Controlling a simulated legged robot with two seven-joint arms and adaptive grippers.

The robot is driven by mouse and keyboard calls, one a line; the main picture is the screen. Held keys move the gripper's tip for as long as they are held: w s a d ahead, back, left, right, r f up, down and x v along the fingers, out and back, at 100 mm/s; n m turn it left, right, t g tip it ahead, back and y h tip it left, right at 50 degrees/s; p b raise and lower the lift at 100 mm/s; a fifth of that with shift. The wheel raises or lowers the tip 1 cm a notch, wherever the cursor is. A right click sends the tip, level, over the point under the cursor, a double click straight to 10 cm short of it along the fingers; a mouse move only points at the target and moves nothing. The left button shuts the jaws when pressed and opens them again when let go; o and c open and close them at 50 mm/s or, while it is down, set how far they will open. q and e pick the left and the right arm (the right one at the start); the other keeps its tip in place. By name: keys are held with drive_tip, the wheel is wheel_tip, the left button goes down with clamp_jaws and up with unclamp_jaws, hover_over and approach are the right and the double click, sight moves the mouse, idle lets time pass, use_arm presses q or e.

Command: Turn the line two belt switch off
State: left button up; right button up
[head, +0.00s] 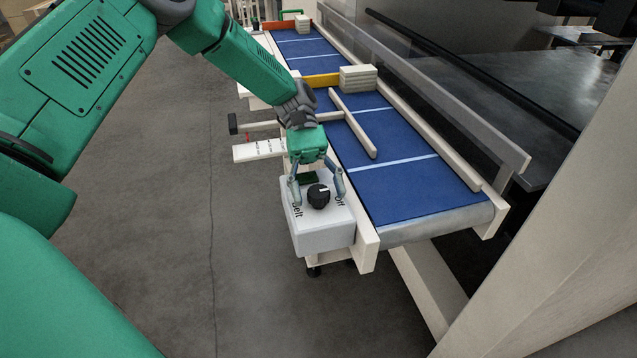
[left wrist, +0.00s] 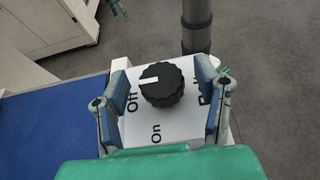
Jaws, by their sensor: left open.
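The belt switch is a black round knob (head: 318,196) on a light grey box (head: 322,238) at the near end of the conveyor. In the left wrist view, the knob (left wrist: 162,85) has a white mark pointing left, towards the side of the "Off" label; "On" is printed below it. My left gripper (head: 319,190) is open, with its fingers on either side of the knob. In the left wrist view, gaps show between the knob and both fingers. A small green fingered part, apparently my right gripper (left wrist: 98,20), shows at the top left of that view; its state is unclear.
The blue conveyor belt (head: 405,188) runs away beside the box, with pale rails. A pale stack (head: 358,78) stands farther along it. A pale post (head: 560,230) rises at the right. Open grey floor (head: 160,220) lies to the left.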

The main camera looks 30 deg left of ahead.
use_arm(q)
drive_tip(key=v, duration=1.2)
drive_tip(key=shift+a+f, duration=0.1)
